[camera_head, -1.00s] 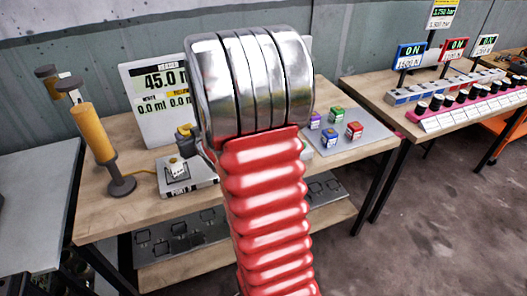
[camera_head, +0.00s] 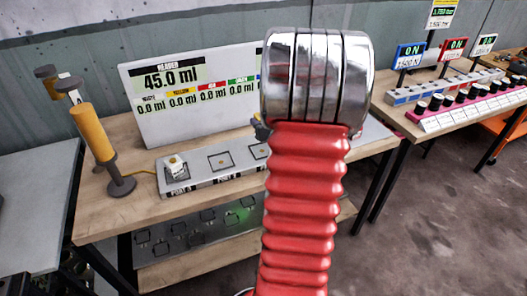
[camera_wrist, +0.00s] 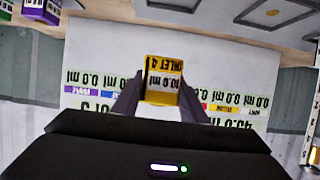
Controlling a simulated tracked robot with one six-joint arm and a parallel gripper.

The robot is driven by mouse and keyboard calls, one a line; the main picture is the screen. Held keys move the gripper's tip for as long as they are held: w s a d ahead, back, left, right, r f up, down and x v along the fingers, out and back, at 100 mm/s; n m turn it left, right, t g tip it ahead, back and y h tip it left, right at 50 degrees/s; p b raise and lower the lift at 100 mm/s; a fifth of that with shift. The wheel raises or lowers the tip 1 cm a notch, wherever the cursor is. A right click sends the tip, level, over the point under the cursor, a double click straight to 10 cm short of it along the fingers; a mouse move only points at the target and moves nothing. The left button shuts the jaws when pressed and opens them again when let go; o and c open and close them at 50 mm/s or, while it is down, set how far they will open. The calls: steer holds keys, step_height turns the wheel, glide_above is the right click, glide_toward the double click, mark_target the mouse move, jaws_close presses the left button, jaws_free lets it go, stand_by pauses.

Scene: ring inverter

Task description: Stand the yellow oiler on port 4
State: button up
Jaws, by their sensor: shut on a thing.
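The oiler hangs in front of the white readout board (camera_wrist: 85,92), which appears upside down there. In the head view my red arm hides the oiler and most of my gripper. The grey port strip (camera_head: 202,182) lies on the bench with square port marks. I cannot tell which mark is port 4; the strip's right part is hidden.
A white block (camera_head: 176,166) stands on the strip's leftmost port. A yellow cylinder on a dark stand (camera_head: 94,134) is at the bench's left. A purple block (camera_wrist: 43,10) shows in the wrist view. The readout board (camera_head: 150,120) stands behind the strip.

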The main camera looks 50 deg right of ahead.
steer(key=shift+f, duration=2.9)
steer(key=shift+f, duration=2.1)
steer(key=shift+f, duration=0.1)
steer(key=o, duration=1.1)
